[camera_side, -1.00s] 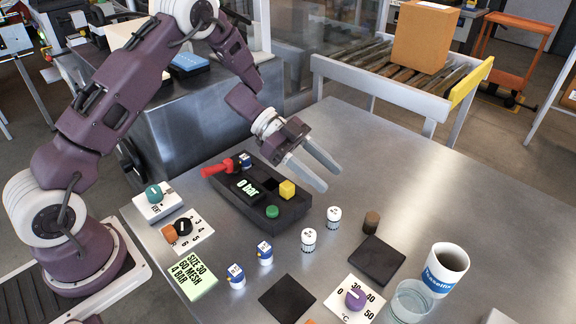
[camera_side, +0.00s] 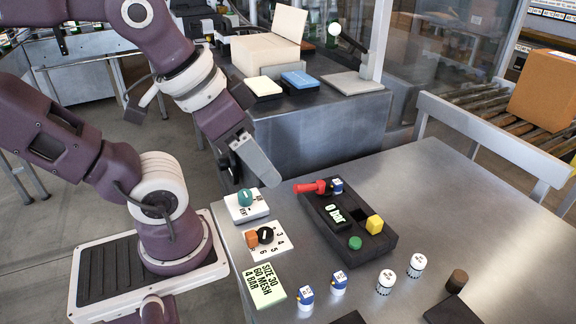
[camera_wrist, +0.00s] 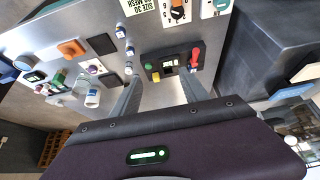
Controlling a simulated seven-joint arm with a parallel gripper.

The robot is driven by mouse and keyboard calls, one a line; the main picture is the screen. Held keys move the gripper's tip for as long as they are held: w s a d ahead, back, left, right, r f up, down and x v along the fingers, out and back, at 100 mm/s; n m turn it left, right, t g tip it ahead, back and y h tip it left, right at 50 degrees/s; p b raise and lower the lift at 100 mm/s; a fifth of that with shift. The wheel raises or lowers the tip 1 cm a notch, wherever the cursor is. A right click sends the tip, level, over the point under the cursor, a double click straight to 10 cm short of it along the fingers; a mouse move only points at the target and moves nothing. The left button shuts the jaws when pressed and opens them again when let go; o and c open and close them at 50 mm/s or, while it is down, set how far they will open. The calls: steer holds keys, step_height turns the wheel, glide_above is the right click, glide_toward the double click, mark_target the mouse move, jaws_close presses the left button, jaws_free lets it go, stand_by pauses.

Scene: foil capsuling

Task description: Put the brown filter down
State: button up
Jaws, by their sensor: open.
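The brown filter (camera_side: 457,281) is a small dark-brown cylinder. It stands upright on the steel table, just behind the far corner of a dark square pad (camera_side: 455,309). Whether it touches the pad I cannot tell. My gripper (camera_side: 252,177) is open and empty, above the table's left edge near the teal-knob switch, far to the left of the filter. In the wrist view my two fingers (camera_wrist: 160,82) are spread apart with nothing between them. I cannot pick out the filter there.
A black tray (camera_side: 382,248) with a red-handled valve (camera_side: 318,187), a green knob and a yellow cube stands mid-table. White caps (camera_side: 416,265) and blue-white pieces (camera_side: 338,283) stand in front. A teal-knob switch (camera_side: 245,198) and dial card (camera_side: 287,247) lie left. Bare table is behind the tray.

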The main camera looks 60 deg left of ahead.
stand_by(0.3)
steer(key=w+d+r+n+g+h, duration=0.2)
steer(key=w+d+r+n, duration=0.15)
steer(key=w, duration=0.55)
steer(key=n+g+y, duration=0.2)
steer(key=n+g, duration=0.2)
steer(key=n, duration=0.4)
glide_above(461, 275)
steer(key=shift+m, duration=0.25)
step_height(461, 275, down, 20)
steer(key=shift+f, duration=0.1)
step_height(461, 275, down, 8)
steer(key=shift+r, duration=0.1)
jaws_close()
